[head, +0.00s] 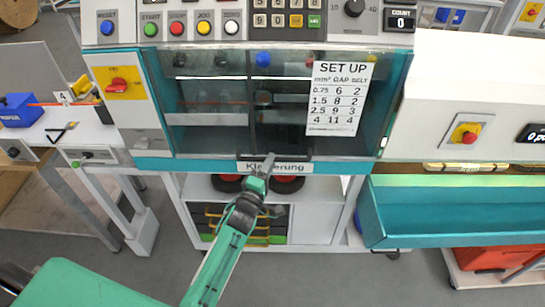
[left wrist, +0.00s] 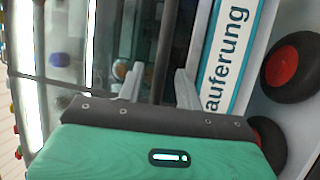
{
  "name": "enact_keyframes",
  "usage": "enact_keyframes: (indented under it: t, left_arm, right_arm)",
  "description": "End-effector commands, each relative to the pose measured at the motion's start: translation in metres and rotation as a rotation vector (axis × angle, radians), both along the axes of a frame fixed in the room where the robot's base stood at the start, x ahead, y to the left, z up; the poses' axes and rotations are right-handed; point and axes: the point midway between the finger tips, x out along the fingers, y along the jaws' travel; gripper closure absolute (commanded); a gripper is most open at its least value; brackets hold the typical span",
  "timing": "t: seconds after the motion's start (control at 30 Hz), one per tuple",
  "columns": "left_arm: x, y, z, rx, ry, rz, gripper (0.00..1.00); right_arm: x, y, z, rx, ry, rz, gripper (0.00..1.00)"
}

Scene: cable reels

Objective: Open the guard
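The guard (head: 215,100) is a clear window in a teal frame on the front of the machine, and it is down. A dark handle bar (head: 290,157) runs along its lower edge, above the "Klauferung" style label, partly hidden by my gripper. My left gripper (head: 262,166) is at this lower edge, in front of the bar. In the left wrist view my left gripper (left wrist: 158,86) has its two fingers apart, with a dark bar seen between or behind them; I cannot tell whether they touch it. My right gripper is not in view.
A set-up sheet (head: 340,98) is on the right part of the guard. Control buttons and a keypad (head: 285,20) are above. A teal tray (head: 450,210) sticks out at the lower right. A white trolley (head: 320,215) with reels stands under the machine.

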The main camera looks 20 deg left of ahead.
Motion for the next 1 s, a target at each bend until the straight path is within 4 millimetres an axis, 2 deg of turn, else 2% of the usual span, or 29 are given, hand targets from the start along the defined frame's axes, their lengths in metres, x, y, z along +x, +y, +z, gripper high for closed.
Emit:
enact_keyframes:
  t: [0.2,0.57,0.77,1.0]
  left_arm:
    - [0.021,-0.002,0.004,0.000,0.000,0.000,0.64]
    - [0.025,-0.003,0.004,0.000,0.001,0.000,0.64]
    - [0.025,-0.003,0.004,0.000,0.001,0.000,1.00]
    - [0.025,-0.003,0.005,0.000,0.001,0.000,1.00]
  right_arm:
    - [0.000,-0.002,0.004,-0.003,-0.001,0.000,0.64]
    - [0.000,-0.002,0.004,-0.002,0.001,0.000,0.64]
    - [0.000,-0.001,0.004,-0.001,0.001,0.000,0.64]
    - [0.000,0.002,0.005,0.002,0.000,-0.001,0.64]
